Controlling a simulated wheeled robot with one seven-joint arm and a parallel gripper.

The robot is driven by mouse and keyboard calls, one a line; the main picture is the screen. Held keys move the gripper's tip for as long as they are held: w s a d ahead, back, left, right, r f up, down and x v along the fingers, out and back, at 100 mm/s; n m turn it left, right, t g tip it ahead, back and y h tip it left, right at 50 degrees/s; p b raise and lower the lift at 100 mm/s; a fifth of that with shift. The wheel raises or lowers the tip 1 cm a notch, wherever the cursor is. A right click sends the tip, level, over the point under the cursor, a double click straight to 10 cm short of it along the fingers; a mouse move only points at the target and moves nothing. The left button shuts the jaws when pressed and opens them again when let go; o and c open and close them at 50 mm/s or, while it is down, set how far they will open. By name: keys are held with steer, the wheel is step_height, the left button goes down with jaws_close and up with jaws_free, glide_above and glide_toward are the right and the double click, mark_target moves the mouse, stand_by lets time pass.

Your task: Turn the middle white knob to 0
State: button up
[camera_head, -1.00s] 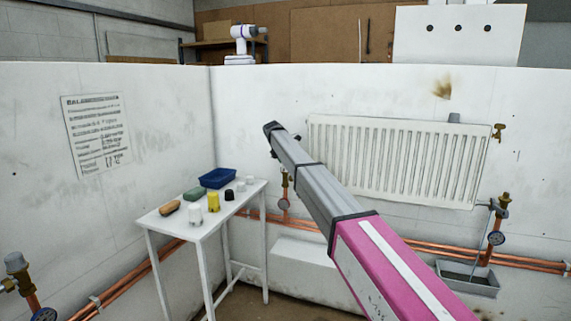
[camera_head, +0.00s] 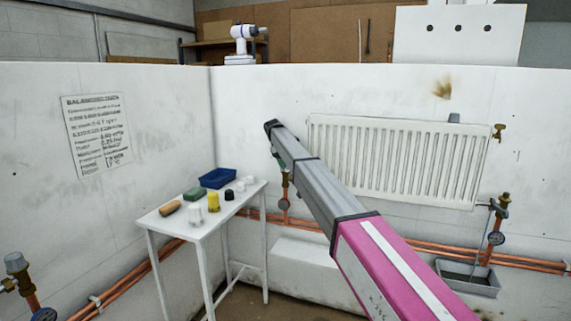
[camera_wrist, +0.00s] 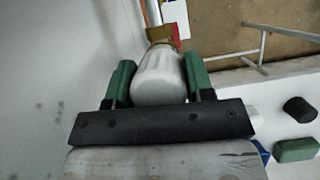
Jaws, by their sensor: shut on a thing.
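A white ribbed knob (camera_wrist: 158,78) sits between the two green fingers of my gripper (camera_wrist: 160,64) in the wrist view. The fingers are shut on it, one on each side. Beyond the knob is a brass valve body (camera_wrist: 160,34) with a pipe. In the head view the knob is hidden behind my arm, and only a little green of my gripper shows under the arm's end. The brass valve (camera_head: 285,187) shows below it, at the left of the radiator (camera_head: 395,160). The number the knob points to cannot be read.
A small white table (camera_head: 176,231) stands left of the valve. It holds a blue tray (camera_head: 217,179), a green block, a yellow cap (camera_head: 213,202) and other caps. Copper pipes (camera_head: 530,263) run along the wall. Another valve (camera_head: 503,205) stands at the right.

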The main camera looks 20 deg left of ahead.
steer(key=shift+m+g, duration=0.4)
steer(key=shift+m, duration=0.6)
steer(key=o, duration=0.9)
steer(key=shift+w, duration=0.1)
